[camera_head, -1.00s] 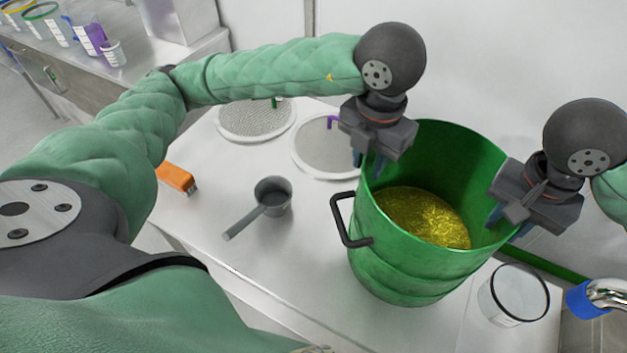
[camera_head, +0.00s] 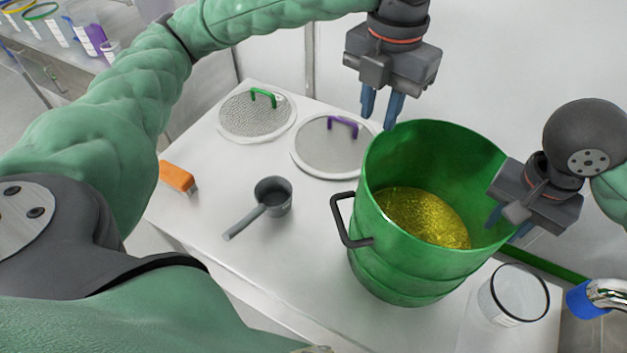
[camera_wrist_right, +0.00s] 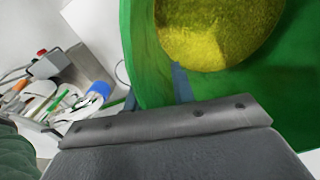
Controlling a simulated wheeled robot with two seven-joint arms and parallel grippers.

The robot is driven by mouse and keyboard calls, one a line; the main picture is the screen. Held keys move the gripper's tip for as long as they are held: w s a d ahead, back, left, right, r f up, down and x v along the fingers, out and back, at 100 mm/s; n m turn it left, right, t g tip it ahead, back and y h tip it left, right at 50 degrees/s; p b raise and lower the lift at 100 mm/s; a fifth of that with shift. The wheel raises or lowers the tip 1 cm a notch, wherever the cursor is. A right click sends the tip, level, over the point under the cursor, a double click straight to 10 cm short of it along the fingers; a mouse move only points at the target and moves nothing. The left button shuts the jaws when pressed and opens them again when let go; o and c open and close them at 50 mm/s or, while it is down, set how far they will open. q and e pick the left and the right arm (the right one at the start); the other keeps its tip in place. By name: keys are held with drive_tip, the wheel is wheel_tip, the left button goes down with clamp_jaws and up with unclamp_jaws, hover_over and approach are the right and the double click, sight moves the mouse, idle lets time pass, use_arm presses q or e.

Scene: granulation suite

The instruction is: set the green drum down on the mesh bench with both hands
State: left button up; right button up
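The green drum (camera_head: 400,270), holding yellow granular material (camera_head: 420,215), stands upright on the white bench (camera_head: 310,235). Its black side handle (camera_head: 345,225) faces left. My left gripper (camera_head: 382,108) is open and empty, above and behind the drum's far-left rim, clear of it. My right gripper (camera_head: 508,224) is at the right rim, with its fingers apart, one inside and one outside the wall. The right wrist view shows a blue finger (camera_wrist_right: 182,85) against the inside of the drum (camera_wrist_right: 145,60). The drum's underside is hidden.
Two round mesh discs, one with a green handle (camera_head: 240,118) and one with a purple handle (camera_head: 318,155), lie behind left. A grey scoop (camera_head: 268,200) and an orange brush (camera_head: 178,178) lie left. A clear container (camera_head: 515,295) stands close right, near a blue-ended pipe (camera_head: 585,300).

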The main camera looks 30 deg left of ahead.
drive_tip(key=shift+r, duration=6)
